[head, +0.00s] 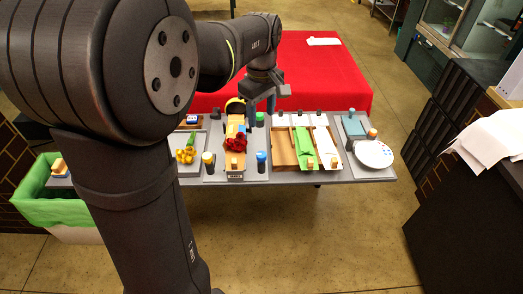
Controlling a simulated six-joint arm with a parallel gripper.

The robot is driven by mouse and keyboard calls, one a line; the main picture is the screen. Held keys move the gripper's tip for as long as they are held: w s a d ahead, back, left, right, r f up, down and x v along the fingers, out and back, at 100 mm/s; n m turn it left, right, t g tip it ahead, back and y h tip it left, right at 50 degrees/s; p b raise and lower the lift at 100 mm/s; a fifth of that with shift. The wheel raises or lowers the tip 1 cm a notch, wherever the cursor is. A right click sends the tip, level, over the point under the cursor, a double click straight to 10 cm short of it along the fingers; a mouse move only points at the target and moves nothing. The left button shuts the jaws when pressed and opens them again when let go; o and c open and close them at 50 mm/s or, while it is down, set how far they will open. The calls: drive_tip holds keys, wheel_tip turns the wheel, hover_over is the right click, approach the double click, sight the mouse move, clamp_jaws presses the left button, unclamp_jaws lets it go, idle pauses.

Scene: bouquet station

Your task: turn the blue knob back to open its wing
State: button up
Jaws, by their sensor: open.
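The blue knob (262,157) is a short upright post with a blue top at the front right of the bouquet fixture (222,172). It stands beside a tray in which red flowers (236,144) lie. The wing that belongs to the knob is too small to tell apart. My gripper (262,104) is open above the back of the table, behind the blue knob and apart from it. Its fingers are small and partly dark in this view. I see nothing between them.
A green-topped knob (260,118) and a yellow-topped knob (208,158) stand near the flowers. Yellow flowers (186,155) lie to the left. Wooden bays hold green paper (304,147) to the right, and a white plate (374,153) lies farther right. A green-lined bin (58,210) stands at left.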

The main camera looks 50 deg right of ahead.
sight(262, 154)
wheel_tip(262, 154, down, 15)
drive_tip(key=shift+r, duration=0.1)
idle(0.3)
drive_tip(key=c, duration=1)
drive_tip(key=shift+o, duration=0.2)
